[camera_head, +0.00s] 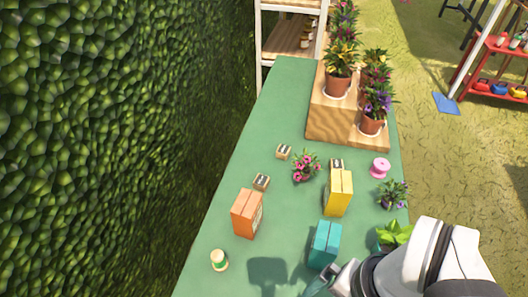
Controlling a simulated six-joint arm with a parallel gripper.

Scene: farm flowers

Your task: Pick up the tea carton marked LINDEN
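Three upright cartons stand on the green table. An orange carton (247,213) is on the left, a yellow carton (339,192) is right of centre, and a teal carton (324,244) is nearer the front. The lettering is too small to read, so I cannot tell which is LINDEN. My gripper (322,284) shows at the bottom edge, just in front of and below the teal carton in the picture. It is partly cut off and hidden by my arm. I cannot tell whether its fingers are open or whether it touches the carton.
The green table (222,262) also bears small wooden blocks (261,182), a pink flower plant (305,166), a pink spool (380,168) and a green-and-cream spool (219,260). A leafy plant (394,234) is beside my arm. A wooden stepped stand (322,118) holds potted flowers behind. A hedge (110,150) borders the left.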

